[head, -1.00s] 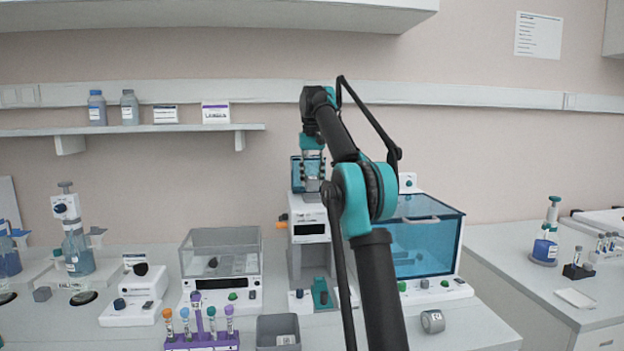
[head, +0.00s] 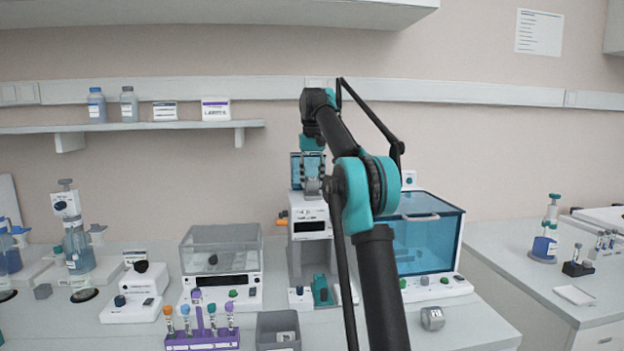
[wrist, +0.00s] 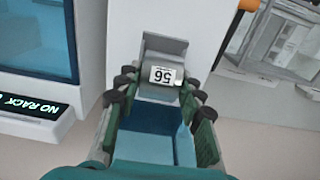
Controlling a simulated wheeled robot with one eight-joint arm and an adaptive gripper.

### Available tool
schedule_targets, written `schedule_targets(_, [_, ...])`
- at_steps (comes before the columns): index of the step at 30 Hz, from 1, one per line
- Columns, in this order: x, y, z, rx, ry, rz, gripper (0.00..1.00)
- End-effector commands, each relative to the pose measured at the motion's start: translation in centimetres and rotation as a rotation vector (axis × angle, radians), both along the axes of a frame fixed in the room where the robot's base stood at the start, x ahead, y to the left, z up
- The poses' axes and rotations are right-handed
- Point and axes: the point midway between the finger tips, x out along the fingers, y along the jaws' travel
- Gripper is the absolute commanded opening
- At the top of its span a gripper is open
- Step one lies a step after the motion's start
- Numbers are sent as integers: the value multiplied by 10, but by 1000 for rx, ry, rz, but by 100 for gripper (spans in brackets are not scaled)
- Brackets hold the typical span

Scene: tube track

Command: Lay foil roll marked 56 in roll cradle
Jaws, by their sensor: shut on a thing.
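My gripper (wrist: 156,90) is shut on a grey foil roll (wrist: 160,92), whose white label reads 56, upside down in the wrist view. A grey bracket (wrist: 166,44), which looks like the roll cradle, shows right beyond the roll. I cannot tell whether the two touch. In the head view, my gripper (head: 312,178) is at the top of a white tower device (head: 310,229), with the grey roll low between its fingers. A blue see-through lid (head: 296,172) stands up behind the fingers, and a blue panel (wrist: 150,147) shows between them in the wrist view.
Another grey labelled roll (head: 432,318) lies on the counter at the front right. A blue-windowed cabinet (head: 424,240) stands right of the tower, and a clear-lidded device (head: 220,262) left of it. A purple tube rack (head: 203,340) and a grey bin (head: 278,332) stand in front.

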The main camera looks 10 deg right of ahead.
Motion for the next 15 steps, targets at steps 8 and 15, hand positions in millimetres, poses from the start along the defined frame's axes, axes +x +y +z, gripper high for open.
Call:
schedule_targets(8, [0, 0, 0, 0, 0, 0, 7])
schedule_targets(15, [0, 0, -4, 0, 0, 0, 7])
